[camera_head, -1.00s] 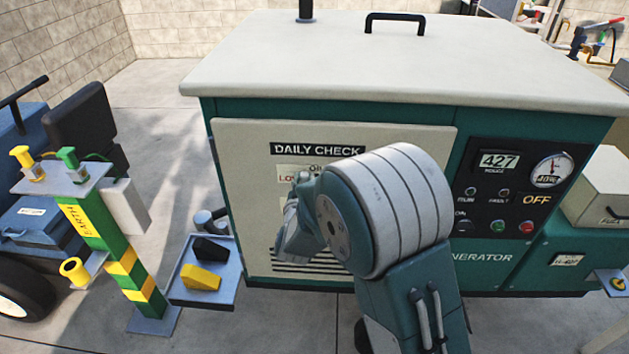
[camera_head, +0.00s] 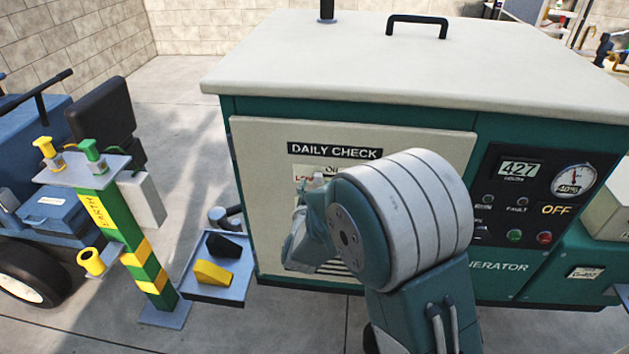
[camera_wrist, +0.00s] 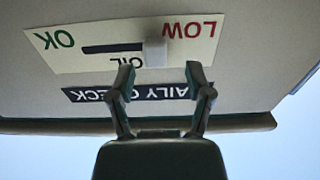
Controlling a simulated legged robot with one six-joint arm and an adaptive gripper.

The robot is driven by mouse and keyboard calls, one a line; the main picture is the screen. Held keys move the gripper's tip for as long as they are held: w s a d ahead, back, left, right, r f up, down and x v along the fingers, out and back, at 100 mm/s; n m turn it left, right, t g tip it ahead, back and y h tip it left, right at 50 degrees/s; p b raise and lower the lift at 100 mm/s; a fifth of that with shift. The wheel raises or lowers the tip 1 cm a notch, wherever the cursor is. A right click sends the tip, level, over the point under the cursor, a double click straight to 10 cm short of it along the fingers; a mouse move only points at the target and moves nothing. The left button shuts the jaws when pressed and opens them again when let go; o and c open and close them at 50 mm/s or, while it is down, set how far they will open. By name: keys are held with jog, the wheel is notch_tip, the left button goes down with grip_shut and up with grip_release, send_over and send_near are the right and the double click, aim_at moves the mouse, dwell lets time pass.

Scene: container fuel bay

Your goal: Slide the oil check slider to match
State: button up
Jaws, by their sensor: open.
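The oil check slider is a small pale knob (camera_wrist: 156,52) on a dark slot (camera_wrist: 112,48). It sits on a cream label plate (camera_wrist: 90,35), seen upside down in the wrist view. The plate reads OIL, with OK at the slot's left end and LOW at the right in that picture. The knob is at the LOW end. My gripper (camera_wrist: 158,72) is open, its two fingertips spread to either side below the knob in the picture. Whether they touch the panel I cannot tell. In the head view my arm hides most of the plate (camera_head: 306,172) and the slider.
The DAILY CHECK panel (camera_head: 260,150) is on the front of the green generator (camera_head: 500,285). Right of it are a 427 display (camera_head: 520,169), gauge and buttons. A tray (camera_head: 215,295) with yellow and black wedges stands left, beside a green and yellow EARTH post (camera_head: 128,225).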

jog(key=s, duration=1)
jog(key=shift+a, duration=0.45)
jog(key=shift+w, duration=0.1)
jog(key=s+d+r+g+y, duration=0.35)
jog(key=d+r+g, duration=0.25)
jog(key=d+r, duration=0.2)
jog(key=s+d+r+g+h, duration=0.1)
jog(key=s+d+g, duration=0.2)
jog(key=s+d, duration=0.4)
jog(key=s+d+r+g+h, duration=0.1)
jog(key=s+d+g+h, duration=0.1)
jog(key=s+d, duration=0.4)
jog(key=s+g, duration=0.1)
jog(key=s, duration=0.4)
jog(key=shift+s+d, duration=0.3)
jog(key=shift+d, duration=0.1)
